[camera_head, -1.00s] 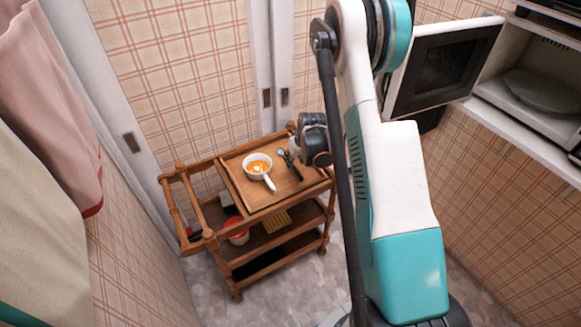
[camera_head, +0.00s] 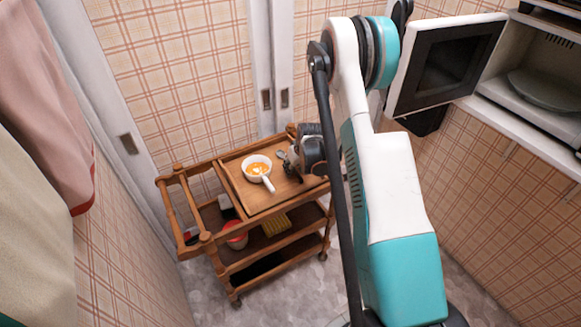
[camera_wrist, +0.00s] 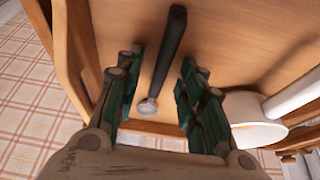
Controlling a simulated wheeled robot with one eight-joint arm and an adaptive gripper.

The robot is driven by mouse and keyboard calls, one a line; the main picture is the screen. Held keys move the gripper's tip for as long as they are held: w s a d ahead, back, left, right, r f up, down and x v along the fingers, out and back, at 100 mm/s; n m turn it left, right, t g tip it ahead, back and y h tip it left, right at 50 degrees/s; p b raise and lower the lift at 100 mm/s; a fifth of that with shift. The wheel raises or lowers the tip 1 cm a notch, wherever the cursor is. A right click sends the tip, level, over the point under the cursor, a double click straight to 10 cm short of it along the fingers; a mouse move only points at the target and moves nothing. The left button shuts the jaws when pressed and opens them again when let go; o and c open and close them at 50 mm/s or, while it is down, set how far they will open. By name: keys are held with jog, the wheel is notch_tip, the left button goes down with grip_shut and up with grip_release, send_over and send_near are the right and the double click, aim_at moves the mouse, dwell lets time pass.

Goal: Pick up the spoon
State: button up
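A spoon with a long dark handle (camera_wrist: 168,55) lies on the wooden tray top of a cart. Its small silvery end (camera_wrist: 148,106) shows in the wrist view. In the head view a small metallic piece, likely part of the spoon (camera_head: 281,155), shows right of the white pan. My gripper (camera_wrist: 160,75) is open, with its green-padded fingers on either side of the handle and gaps visible on both sides. In the head view my gripper (camera_head: 290,164) is low over the tray and hides most of the spoon. Whether the fingertips touch the tray cannot be told.
A white pan (camera_head: 266,178) with orange food sits just left of my gripper; it also shows in the wrist view (camera_wrist: 250,133). The wooden cart (camera_head: 205,240) has raised rails and lower shelves with items. An open microwave door (camera_head: 445,65) stands at the upper right.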

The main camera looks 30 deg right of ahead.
jog(key=shift+f, duration=0.1)
jog(key=shift+c, duration=0.8)
grip_shut()
